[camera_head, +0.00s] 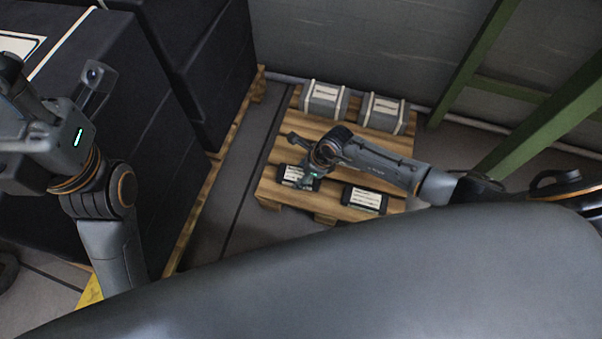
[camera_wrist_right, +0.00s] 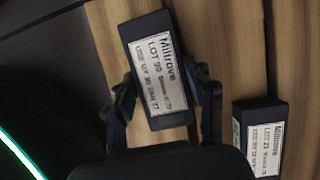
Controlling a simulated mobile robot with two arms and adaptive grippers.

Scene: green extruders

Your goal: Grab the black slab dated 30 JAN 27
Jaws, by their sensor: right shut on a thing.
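The black slab (camera_wrist_right: 160,72) with a white label reading Millrove, LOT 99 and a use-by date of 30 JAN 27 lies between the fingers of my right gripper (camera_wrist_right: 167,98) in the right wrist view. The fingers are shut on its long sides. In the head view this slab (camera_head: 291,174) is at the pallet's front left, partly under my right gripper (camera_head: 306,180). I cannot tell whether it touches the boards. A second black slab (camera_wrist_right: 262,138), labelled LOT 23, lies to the right; the head view shows it too (camera_head: 364,199). My left gripper (camera_head: 55,95) is at the upper left, its fingers unclear.
The slabs are at a wooden pallet (camera_head: 275,160). Two grey strapped boxes (camera_head: 325,100) (camera_head: 383,113) stand at its back. Large black stacked blocks (camera_head: 150,110) rise on the left. A green metal frame (camera_head: 545,100) and a grey wall (camera_head: 350,40) bound the right and back.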

